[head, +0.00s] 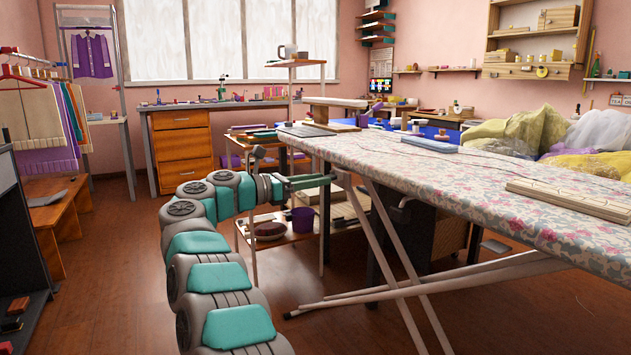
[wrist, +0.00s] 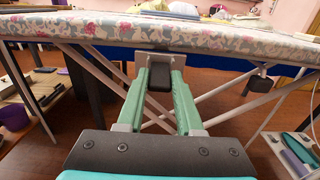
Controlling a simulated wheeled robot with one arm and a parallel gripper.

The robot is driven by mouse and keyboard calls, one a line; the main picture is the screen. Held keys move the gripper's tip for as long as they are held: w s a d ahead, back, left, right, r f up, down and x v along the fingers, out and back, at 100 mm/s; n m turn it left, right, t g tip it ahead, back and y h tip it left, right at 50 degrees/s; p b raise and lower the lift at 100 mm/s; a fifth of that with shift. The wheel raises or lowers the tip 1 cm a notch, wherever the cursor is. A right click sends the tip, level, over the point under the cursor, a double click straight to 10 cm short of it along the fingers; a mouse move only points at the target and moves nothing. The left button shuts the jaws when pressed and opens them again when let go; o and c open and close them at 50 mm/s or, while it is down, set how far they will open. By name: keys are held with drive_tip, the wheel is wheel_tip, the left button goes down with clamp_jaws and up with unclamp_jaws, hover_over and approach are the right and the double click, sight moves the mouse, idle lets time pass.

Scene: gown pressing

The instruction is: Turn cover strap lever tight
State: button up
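The ironing board has a floral cover (head: 440,180), and its near edge also crosses the top of the wrist view (wrist: 200,38). A grey bracket (wrist: 141,57) sits under that edge, with a dark block-like lever (wrist: 158,78) at it. I take this to be the cover strap lever. My gripper (wrist: 160,76) has its green fingers on either side of the lever, which fills the gap between the tips with no clear space showing. In the head view my gripper (head: 318,182) reaches under the board's left end, and the lever is too small to make out there. No strap is clearly visible.
White crossed legs (head: 400,285) stand under the board. A small dark fitting (head: 401,212) hangs under its edge, right of my gripper. A low shelf trolley with a purple pot (head: 302,219) stands behind my gripper. The wooden floor (head: 110,290) at left is open.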

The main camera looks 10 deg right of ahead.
clamp_jaws()
drive_tip(key=shift+f+b, duration=0.15)
drive_tip(key=shift+b, duration=0.2)
